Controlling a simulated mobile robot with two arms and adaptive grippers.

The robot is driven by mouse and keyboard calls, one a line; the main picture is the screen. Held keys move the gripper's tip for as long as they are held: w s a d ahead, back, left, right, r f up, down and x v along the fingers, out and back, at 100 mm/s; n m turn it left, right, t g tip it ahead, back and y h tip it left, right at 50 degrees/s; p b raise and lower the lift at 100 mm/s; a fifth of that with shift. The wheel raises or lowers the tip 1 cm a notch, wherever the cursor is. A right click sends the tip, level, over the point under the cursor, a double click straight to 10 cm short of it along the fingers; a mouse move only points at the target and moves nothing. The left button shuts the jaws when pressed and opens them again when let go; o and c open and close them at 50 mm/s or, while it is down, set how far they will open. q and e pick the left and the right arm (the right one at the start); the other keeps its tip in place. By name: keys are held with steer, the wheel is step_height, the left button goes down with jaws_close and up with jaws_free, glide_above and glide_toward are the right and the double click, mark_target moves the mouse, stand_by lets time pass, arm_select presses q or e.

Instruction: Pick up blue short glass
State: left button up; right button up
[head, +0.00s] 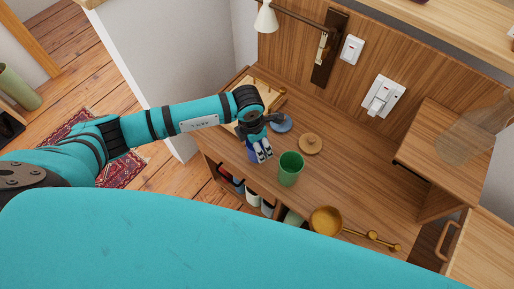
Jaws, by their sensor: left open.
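My left gripper (264,154) is over the wooden desktop, pointing down, its fingers apart. A small dark blue thing (252,154), likely the blue short glass, shows just behind and left of the fingers. The fingers hide most of it, and I cannot tell whether they touch it or stand around it. My right gripper is not in view.
A green glass (290,169) stands close to the right of the gripper. Behind are a blue disc (281,123) and a round wooden lid (310,144). A brass pan (326,221) lies near the front. A raised wooden shelf (445,150) stands right.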

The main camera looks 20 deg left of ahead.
arm_select(q)
steer(key=c, duration=1.1)
steer(key=shift+r, duration=0.1)
